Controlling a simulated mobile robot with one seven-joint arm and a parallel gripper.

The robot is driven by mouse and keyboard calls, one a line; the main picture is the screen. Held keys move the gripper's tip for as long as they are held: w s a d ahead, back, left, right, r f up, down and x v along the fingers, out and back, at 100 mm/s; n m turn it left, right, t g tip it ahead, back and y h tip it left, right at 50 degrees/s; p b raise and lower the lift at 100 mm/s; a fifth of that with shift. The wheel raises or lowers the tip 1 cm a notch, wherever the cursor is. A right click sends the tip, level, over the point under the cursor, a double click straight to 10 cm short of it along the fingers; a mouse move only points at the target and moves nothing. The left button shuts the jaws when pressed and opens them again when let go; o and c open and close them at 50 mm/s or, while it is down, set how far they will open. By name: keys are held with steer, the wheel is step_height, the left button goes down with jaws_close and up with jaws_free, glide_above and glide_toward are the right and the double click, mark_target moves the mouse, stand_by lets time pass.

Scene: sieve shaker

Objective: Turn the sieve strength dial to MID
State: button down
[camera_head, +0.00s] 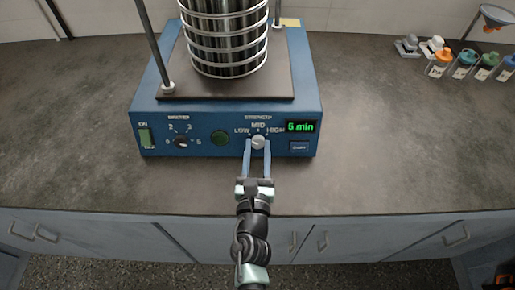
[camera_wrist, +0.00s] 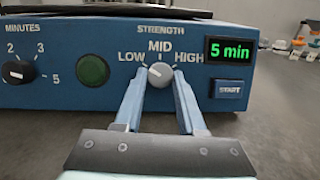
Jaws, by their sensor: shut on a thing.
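The blue sieve shaker (camera_head: 195,116) stands on the bench with its control panel facing me. The grey strength dial (camera_head: 258,142) is at the right of the panel, under the labels LOW, MID and HIGH. It also shows in the wrist view (camera_wrist: 161,74). A small dark mark on its face seems to lie up and to the left, but its exact setting is hard to tell. My gripper (camera_head: 258,148) is shut on the dial, with one blue finger on each side. In the wrist view, the fingers (camera_wrist: 160,88) reach up to the dial's sides.
A green display (camera_head: 300,127) reads 5 min, above the START button (camera_head: 299,148). The minutes dial (camera_head: 181,142), a round green button (camera_head: 219,138) and the ON switch (camera_head: 145,138) are to the left. Bottles (camera_head: 463,66) stand far right. The bench beside the shaker is clear.

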steer(key=shift+m+p, duration=0.3)
steer(key=shift+m, duration=0.1)
steer(key=shift+a+r+m+h+p, duration=0.15)
steer(key=shift+m+h+p, duration=0.5)
steer(key=shift+m, duration=0.55)
steer(key=m+g+h+p, duration=0.1)
steer(key=m, duration=0.2)
steer(key=shift+a, duration=0.1)
steer(key=m+g+h+p, duration=0.1)
steer(key=m, duration=0.3)
steer(key=m+g+h+p, duration=0.1)
steer(key=m, duration=0.2)
steer(key=shift+w+a+r+m, duration=0.1)
steer(key=shift+m, duration=0.3)
steer(key=c, duration=0.5)
jaws_free()
steer(key=v, duration=1.3)
